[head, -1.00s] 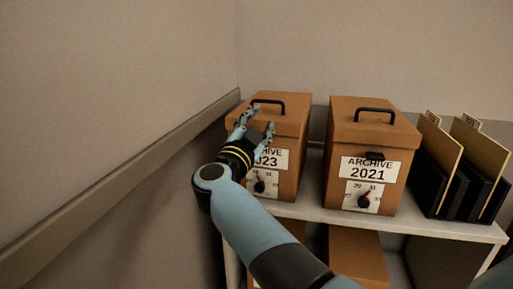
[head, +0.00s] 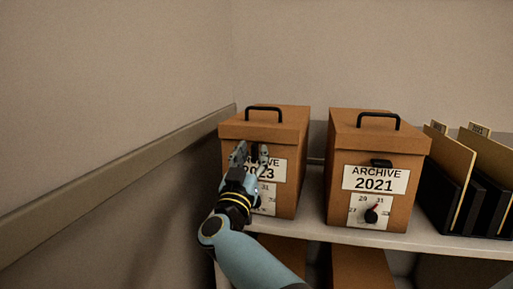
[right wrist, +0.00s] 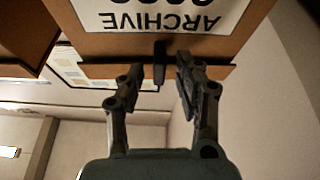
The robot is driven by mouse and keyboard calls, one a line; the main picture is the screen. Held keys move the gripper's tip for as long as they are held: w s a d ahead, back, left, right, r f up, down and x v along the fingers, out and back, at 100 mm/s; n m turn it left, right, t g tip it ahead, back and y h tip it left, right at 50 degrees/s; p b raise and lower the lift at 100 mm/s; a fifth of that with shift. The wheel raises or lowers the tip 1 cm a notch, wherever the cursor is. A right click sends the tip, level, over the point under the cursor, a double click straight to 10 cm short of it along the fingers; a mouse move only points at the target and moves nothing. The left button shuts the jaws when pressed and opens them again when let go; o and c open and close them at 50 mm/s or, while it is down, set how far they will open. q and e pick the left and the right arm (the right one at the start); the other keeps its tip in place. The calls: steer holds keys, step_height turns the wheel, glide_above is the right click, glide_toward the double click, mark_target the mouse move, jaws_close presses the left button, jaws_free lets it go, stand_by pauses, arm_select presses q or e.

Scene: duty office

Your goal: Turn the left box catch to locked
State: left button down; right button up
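The left box (head: 290,160) is a brown archive box with a lid and a label ending in 23. Its black catch (right wrist: 160,62) shows in the right wrist view, at the lid edge beside the upside-down ARCHIVE label (right wrist: 160,15). My right gripper (head: 251,156) is in front of the left box and covers part of its label and dial in the head view. In the right wrist view the fingers of this gripper (right wrist: 160,78) are open, one on each side of the catch, with gaps visible. My left gripper is out of view.
The ARCHIVE 2021 box (head: 345,195) stands to the right on the same shelf (head: 320,236), with its own black catch (head: 381,162) and dial (head: 371,214). Black file holders (head: 455,205) stand farther right. A wall rail (head: 120,175) runs along the left.

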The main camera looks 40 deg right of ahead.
steer(key=shift+w+d+r, duration=0.15)
steer(key=shift+w+d, duration=0.15)
steer(key=shift+d, duration=0.1)
steer(key=shift+r, duration=0.1)
steer(key=shift+c, duration=0.2)
jaws_close()
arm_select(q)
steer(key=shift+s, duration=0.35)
